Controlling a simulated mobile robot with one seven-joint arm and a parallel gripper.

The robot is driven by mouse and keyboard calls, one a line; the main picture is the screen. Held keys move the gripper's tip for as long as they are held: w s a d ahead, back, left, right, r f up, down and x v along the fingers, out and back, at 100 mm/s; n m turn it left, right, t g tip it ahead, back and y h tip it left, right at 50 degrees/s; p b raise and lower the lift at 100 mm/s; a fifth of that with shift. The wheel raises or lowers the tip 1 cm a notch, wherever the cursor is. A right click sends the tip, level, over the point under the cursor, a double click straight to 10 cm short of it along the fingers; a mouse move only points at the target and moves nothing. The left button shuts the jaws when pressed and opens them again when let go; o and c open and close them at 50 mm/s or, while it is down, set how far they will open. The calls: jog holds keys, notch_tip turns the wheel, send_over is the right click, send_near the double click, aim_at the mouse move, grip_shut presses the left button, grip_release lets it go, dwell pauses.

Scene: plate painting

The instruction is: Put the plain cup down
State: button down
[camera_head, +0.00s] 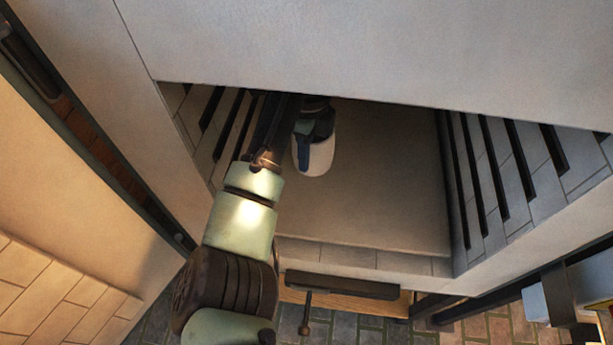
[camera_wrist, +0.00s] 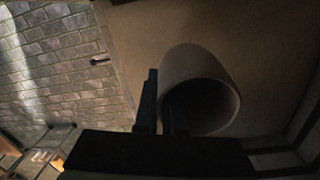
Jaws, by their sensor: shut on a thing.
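The plain cup (camera_head: 319,158) is pale and unpatterned. It is in my gripper (camera_head: 304,138), inside a recessed chamber with slotted side walls. In the wrist view the cup (camera_wrist: 202,62) has its open mouth toward the gripper. The dark fingers (camera_wrist: 163,104) are shut on its wall at the rim, one finger outside and one within the mouth. The cup is over the left part of a flat slab (camera_head: 390,185), the chamber's floor. I cannot tell whether its base touches the slab.
Slotted walls stand left (camera_head: 217,125) and right (camera_head: 490,180) of the slab. My arm is close to the left one. A pale overhanging panel (camera_head: 370,45) hides the chamber's far part. The slab's right half is clear. A dark bar handle (camera_head: 340,285) lies below the front edge.

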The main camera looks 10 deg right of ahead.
jog(key=f, duration=0.6)
jog(key=shift+w+f, duration=0.1)
jog(key=shift+w, duration=0.1)
jog(key=shift+w+d+f, duration=0.15)
jog(key=shift+w+f, duration=0.05)
jog(key=shift+f, duration=0.15)
jog(key=shift+f, duration=0.15)
jog(key=c, duration=1)
grip_release()
notch_tip(320, 180, up, 8)
jog(key=shift+w+d+f, duration=0.1)
jog(key=shift+d, duration=0.05)
